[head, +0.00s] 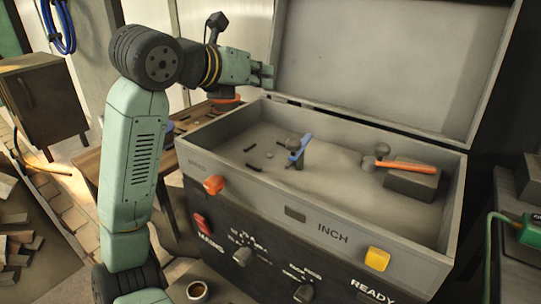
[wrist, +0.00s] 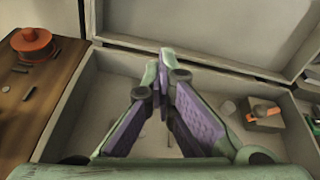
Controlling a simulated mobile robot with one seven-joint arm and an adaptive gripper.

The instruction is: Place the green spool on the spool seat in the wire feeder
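No green spool can be made out in either view. The wire feeder (head: 330,215) is a grey open-topped box with its lid raised. In its bay stands a short dark post with a blue lever (head: 298,148); I cannot tell whether this is the spool seat. My gripper (head: 268,76) is above the feeder's back left edge in the head view. In the wrist view its purple-padded fingers (wrist: 160,68) come together at the tips with nothing seen between them, over the bay, and hide part of its floor.
An orange spool (wrist: 33,43) lies on the wooden table (wrist: 58,75) left of the feeder. A blue item (head: 170,127) is partly hidden behind my arm. The raised lid (head: 390,60) stands behind.

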